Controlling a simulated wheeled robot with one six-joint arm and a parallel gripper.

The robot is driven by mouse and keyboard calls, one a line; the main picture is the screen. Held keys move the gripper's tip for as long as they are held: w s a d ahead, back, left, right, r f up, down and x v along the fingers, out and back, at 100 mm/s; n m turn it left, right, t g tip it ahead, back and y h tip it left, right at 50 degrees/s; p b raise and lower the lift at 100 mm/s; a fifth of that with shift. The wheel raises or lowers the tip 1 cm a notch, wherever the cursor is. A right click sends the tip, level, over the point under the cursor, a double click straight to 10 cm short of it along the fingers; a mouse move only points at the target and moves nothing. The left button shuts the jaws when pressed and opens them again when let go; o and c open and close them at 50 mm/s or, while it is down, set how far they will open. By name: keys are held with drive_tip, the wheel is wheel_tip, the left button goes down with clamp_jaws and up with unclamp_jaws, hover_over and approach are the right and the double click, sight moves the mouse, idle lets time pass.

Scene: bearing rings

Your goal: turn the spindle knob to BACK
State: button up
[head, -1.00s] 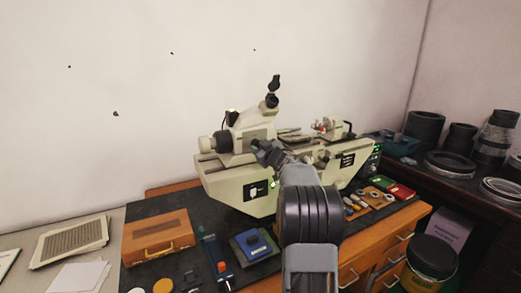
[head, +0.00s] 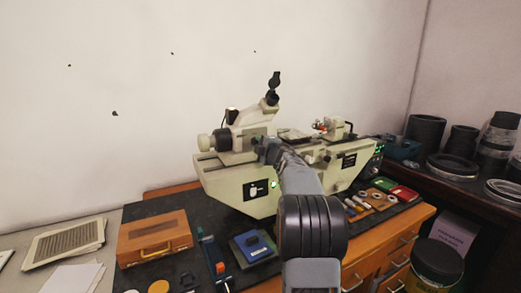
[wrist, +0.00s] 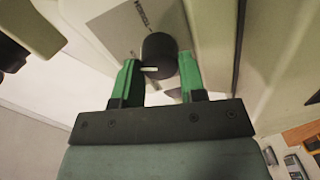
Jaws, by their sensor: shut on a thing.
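The spindle knob (wrist: 159,52) is a dark round knob with a white pointer mark, on a grey label plate (wrist: 112,28) of the cream machine (head: 228,185). In the wrist view the pointer mark points toward the left finger. The green fingers of my gripper (wrist: 158,70) stand on either side of the knob and are shut on it. In the head view my gripper (head: 264,148) is at the front of the machine and hides the knob.
A wooden case (head: 153,240) and a blue box (head: 253,245) lie on the dark mat in front of the machine. Small rings and red and green boxes (head: 403,193) lie to the right. Dark cylinders (head: 425,130) stand on the right bench.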

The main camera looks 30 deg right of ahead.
drive_tip(key=shift+f+n+b, duration=0.1)
drive_tip(key=shift+n+b, duration=0.8)
drive_tip(key=shift+n, duration=1.2)
drive_tip(key=o, duration=0.9)
drive_tip(key=s, duration=0.4)
drive_tip(key=s+a+b, duration=0.1)
drive_tip(key=s, duration=0.4)
drive_tip(key=s+a+b, duration=0.1)
drive_tip(key=s, duration=0.3)
drive_tip(key=shift+s+r, duration=0.3)
drive_tip(key=shift+s, duration=0.05)
